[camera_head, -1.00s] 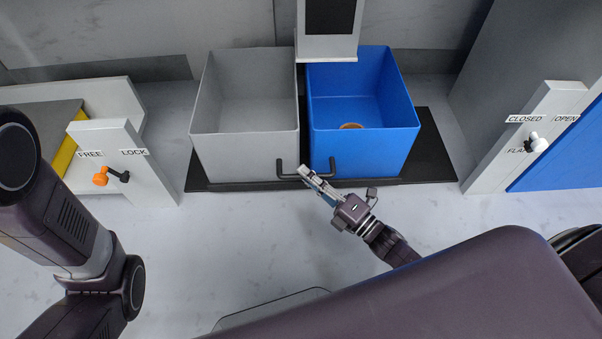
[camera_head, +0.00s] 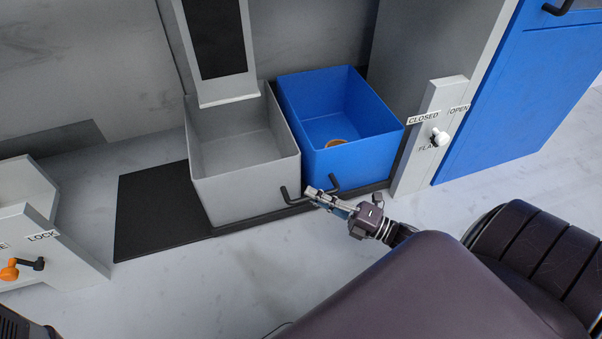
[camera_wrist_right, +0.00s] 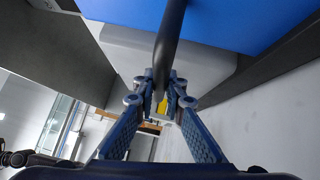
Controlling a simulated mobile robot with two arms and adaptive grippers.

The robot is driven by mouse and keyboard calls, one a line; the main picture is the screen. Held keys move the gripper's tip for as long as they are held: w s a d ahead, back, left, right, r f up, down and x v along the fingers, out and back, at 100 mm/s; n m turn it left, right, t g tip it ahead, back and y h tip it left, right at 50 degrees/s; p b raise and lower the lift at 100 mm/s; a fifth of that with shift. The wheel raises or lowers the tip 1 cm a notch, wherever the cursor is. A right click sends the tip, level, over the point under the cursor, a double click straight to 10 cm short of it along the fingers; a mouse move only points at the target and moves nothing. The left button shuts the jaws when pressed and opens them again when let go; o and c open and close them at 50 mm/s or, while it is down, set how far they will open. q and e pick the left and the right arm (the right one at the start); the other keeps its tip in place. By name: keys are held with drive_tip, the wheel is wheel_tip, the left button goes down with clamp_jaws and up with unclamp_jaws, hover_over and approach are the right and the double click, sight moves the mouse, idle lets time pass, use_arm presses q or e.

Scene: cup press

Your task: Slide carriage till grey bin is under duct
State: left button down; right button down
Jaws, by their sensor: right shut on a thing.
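The grey bin (camera_head: 245,185) and the blue bin (camera_head: 350,160) stand side by side on the carriage. The white duct (camera_head: 228,90) hangs at the back, and its lower end overlaps the rear part of the grey bin's opening in the head view. The black carriage handle (camera_head: 287,196) sticks out in front, near where the bins meet. My right gripper (camera_head: 312,193) is shut on this handle; the bar also runs between the fingers in the right wrist view (camera_wrist_right: 171,40). My left gripper is out of view.
A black base strip (camera_head: 155,215) lies bare left of the grey bin. A post with an orange-tipped lever (camera_head: 10,270) by a LOCK label stands left. A CLOSED/OPEN post with a white knob (camera_head: 438,137) stands close right of the blue bin. A brownish round thing (camera_head: 335,143) lies in the blue bin.

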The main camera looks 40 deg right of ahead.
drive_tip(key=shift+s+d, duration=0.1)
drive_tip(key=shift+d, duration=0.2)
drive_tip(key=shift+f, duration=0.1)
drive_tip(key=c, duration=2)
unclamp_jaws()
drive_tip(key=shift+s+d, duration=0.1)
drive_tip(key=shift+d, duration=0.1)
drive_tip(key=shift+a, duration=0.1)
drive_tip(key=v, duration=1.2)
drive_tip(key=shift+a, duration=0.1)
